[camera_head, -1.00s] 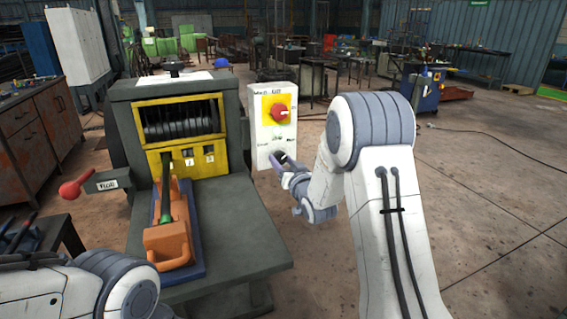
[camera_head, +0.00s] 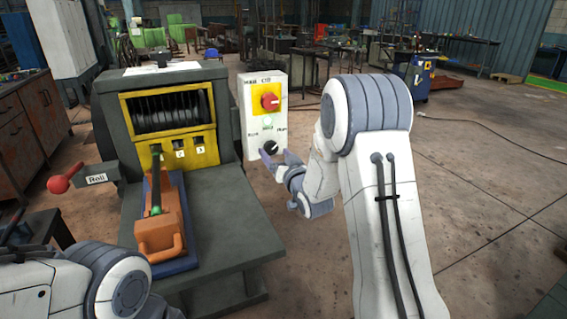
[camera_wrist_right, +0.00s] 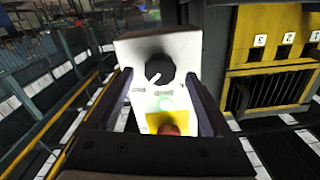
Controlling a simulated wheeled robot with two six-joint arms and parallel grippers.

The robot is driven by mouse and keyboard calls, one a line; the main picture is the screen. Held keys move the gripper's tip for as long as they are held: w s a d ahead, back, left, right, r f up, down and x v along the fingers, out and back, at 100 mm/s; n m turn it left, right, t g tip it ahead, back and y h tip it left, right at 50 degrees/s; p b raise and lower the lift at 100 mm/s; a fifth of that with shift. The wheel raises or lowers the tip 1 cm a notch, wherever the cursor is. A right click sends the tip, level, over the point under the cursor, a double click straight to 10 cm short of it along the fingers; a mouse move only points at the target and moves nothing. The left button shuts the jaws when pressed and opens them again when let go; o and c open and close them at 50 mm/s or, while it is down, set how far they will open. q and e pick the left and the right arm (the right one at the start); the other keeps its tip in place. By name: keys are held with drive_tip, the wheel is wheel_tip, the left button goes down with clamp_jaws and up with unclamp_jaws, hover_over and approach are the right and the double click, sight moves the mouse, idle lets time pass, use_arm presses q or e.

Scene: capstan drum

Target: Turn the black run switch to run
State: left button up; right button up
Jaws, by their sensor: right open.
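The black run switch (camera_head: 271,147) is a round knob low on the front of a white control box (camera_head: 249,118). In the right wrist view the knob (camera_wrist_right: 160,70) carries a white pointer mark slanting to the lower left. My right gripper (camera_head: 278,158) is open in front of the knob. In the wrist view its two dark fingers (camera_wrist_right: 157,77) stand apart on either side of the knob, with gaps, not touching it. Small labels sit by the knob, but I cannot read them surely. My left arm shows at lower left; its gripper is out of view.
Left of the box stands a dark machine with a yellow frame (camera_head: 181,155), an orange handled piece (camera_head: 160,235) and a red-knobbed lever (camera_head: 58,184).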

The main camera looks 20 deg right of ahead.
drive_tip(key=s, duration=0.8)
drive_tip(key=shift+s+d, duration=0.15)
drive_tip(key=shift+s, duration=0.1)
